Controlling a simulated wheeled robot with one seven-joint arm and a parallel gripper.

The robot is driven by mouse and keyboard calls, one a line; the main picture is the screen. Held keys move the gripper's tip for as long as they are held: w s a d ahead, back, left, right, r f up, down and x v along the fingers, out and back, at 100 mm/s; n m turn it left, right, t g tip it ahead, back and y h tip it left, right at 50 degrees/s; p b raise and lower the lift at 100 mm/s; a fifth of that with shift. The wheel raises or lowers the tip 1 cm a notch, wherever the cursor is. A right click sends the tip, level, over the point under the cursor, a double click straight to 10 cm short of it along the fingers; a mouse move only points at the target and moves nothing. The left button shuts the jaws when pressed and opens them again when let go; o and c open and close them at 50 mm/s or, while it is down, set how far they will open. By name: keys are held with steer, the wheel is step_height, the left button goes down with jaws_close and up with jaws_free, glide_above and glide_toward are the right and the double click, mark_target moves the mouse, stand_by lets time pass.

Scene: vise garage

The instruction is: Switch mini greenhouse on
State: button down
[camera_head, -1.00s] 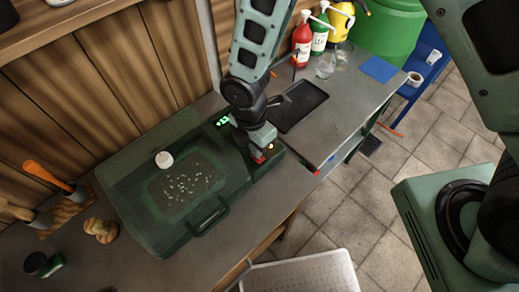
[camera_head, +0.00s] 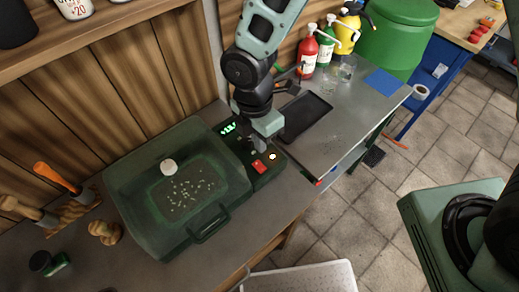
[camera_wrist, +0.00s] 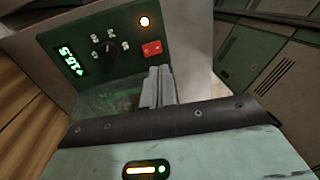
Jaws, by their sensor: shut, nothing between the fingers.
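The mini greenhouse (camera_head: 215,240) is a dark green box with a see-through lid, seeds inside and a round white knob on top. The switch (camera_wrist: 151,48) and lamp (camera_wrist: 145,21) also show clearly in the wrist view. My gripper (camera_wrist: 158,86) is shut and empty, its fingertips just short of the red switch and apart from it. In the head view my gripper (camera_head: 258,146) hangs over the panel.
A black tray (camera_head: 305,118) lies on the grey bench to the right. Red, green and yellow bottles stand behind it, by a green barrel (camera_head: 398,35). Wooden-handled tools and a small green-black jar (camera_head: 48,264) are at the left. A shelf (camera_head: 85,30) overhangs at upper left.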

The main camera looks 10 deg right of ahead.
steer(key=shift+s+d+r+b, duration=0.15)
steer(key=shift+r+b, duration=0.1)
steer(key=shift+r, duration=1.1)
steer(key=shift+s+d+r+b, duration=0.1)
steer(key=shift+r+b, duration=0.1)
steer(key=shift+r, duration=1.15)
steer(key=s+d+r+m+b, duration=0.2)
steer(key=s+d+m, duration=0.2)
steer(key=s+m, duration=0.2)
steer(key=s+d+r+m+t+y+b, duration=0.1)
steer(key=s+d+r+m+b, duration=0.2)
steer(key=m, duration=0.8)
steer(key=s+d, duration=0.2)
steer(key=shift+s+r, duration=0.2)
steer(key=shift+s, duration=0.15)
